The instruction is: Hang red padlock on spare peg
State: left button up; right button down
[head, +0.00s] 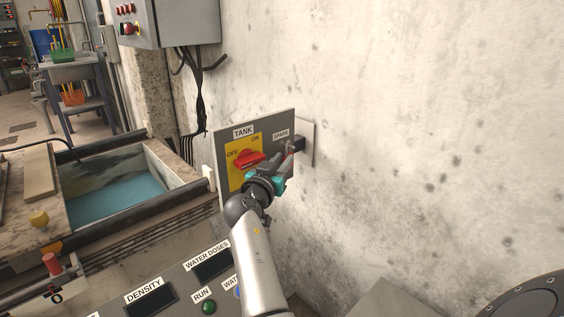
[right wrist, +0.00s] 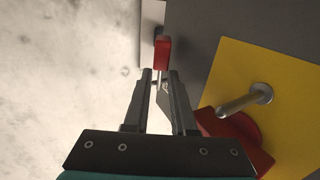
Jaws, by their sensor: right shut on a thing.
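The red padlock (right wrist: 162,52) is at the fingertips of my right gripper (right wrist: 160,74) in the right wrist view. My right gripper is shut on it. In the head view the gripper (head: 287,154) is at the right part of the grey TANK panel (head: 222,152), just below the SPARE label (head: 281,134); only a thin red sliver of the padlock shows there. The spare peg cannot be made out clearly, so I cannot tell whether the shackle is on it. A metal peg (right wrist: 245,102) stands out from the yellow plate (right wrist: 285,85). My left gripper is out of view.
A red rotary handle (head: 248,159) is on the yellow plate, left of my gripper. The concrete wall (head: 420,120) right of the panel is bare. A water tank (head: 125,190) is at left, and a console (head: 185,290) with displays and buttons lies below.

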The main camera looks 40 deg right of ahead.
jog(key=c, duration=0.7)
grip_release()
jog(key=shift+r, duration=0.1)
jog(key=shift+o, duration=0.2)
